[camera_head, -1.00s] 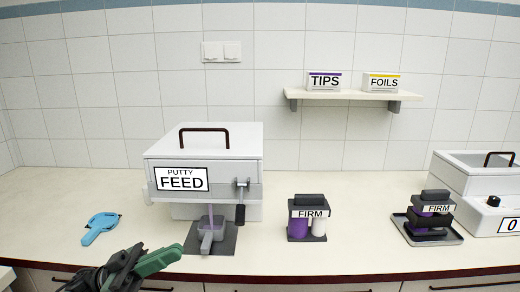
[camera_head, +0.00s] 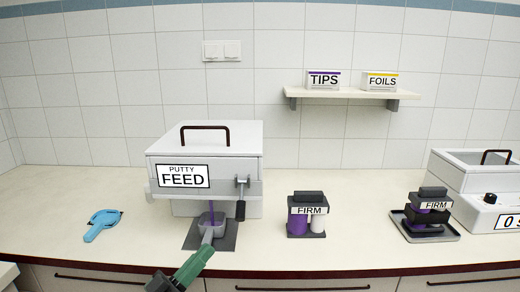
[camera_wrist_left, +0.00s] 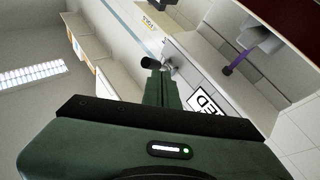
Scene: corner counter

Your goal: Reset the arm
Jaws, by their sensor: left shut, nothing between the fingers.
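My left gripper (camera_head: 203,252) is green and comes in from the bottom edge, left of centre. It is shut and empty, its tip overlapping the handle of the small grey cup (camera_head: 211,223) in the head view; I cannot tell whether they touch. The left wrist view shows its closed fingers (camera_wrist_left: 160,88) from behind, with nothing between them. The right gripper is not in view.
The putty feed box (camera_head: 225,172) stands behind the cup, with a purple strand hanging into it. A blue tool (camera_head: 103,222) lies left. Two FIRM stands (camera_head: 308,208) (camera_head: 428,205) and a grey machine (camera_head: 480,180) are right. Counter between them is clear.

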